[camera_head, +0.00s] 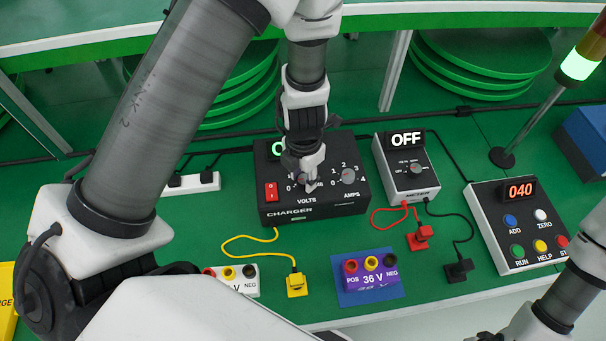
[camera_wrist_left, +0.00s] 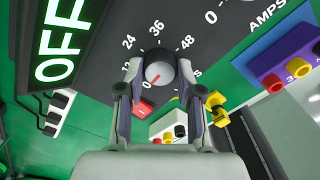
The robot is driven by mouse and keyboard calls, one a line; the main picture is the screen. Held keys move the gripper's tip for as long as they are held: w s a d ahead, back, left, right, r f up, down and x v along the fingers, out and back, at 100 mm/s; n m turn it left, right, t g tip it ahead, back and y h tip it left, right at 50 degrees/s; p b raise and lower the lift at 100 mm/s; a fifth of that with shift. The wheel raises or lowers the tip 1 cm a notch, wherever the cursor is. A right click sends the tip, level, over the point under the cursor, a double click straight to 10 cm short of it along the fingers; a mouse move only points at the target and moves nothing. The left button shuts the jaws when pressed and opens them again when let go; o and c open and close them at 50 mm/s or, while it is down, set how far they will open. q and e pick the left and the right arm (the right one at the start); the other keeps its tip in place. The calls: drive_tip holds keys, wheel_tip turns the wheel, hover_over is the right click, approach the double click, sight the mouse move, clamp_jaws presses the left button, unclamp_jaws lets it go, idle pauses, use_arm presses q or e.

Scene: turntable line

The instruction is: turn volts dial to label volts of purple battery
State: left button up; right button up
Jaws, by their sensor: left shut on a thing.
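The black charger (camera_head: 330,208) stands on the green bench with VOLTS and AMPS dials. My left gripper (camera_head: 303,178) reaches down over the volts dial and hides most of it in the head view. In the left wrist view the gripper's fingers (camera_wrist_left: 160,95) are shut on either side of the volts dial (camera_wrist_left: 160,70). Its red mark points to the lower left, below the 12; the 24, 36 and 48 marks lie around the top. The purple battery (camera_head: 370,276) lies in front, labelled 36 V.
The charger's display (camera_wrist_left: 62,42) reads OFF; its red switch (camera_head: 271,191) is left of the dial. The amps dial (camera_head: 348,176) is right of it. A meter (camera_head: 408,180) reading OFF and a button box (camera_head: 515,230) reading 040 stand further right. Yellow, red and black leads lie in front.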

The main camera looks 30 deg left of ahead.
use_arm(q)
drive_tip(key=m, duration=0.3)
drive_tip(key=shift+f, duration=0.1)
drive_tip(key=m, duration=0.4)
drive_tip(key=shift+b, duration=0.3)
drive_tip(key=m+b, duration=0.1)
drive_tip(key=m, duration=0.5)
drive_tip(key=shift+f+m+b, duration=0.1)
drive_tip(key=shift+m+b, duration=0.2)
drive_tip(key=m+b, duration=0.1)
drive_tip(key=m, duration=0.2)
drive_tip(key=shift+m, duration=0.3)
drive_tip(key=m+b, duration=0.1)
drive_tip(key=m, duration=0.2)
drive_tip(key=shift+b, duration=0.3)
drive_tip(key=m+b, duration=0.1)
drive_tip(key=m, duration=0.3)
drive_tip(key=shift+f, duration=0.1)
drive_tip(key=shift+m+b, duration=0.9)
drive_tip(key=shift+m, duration=1)
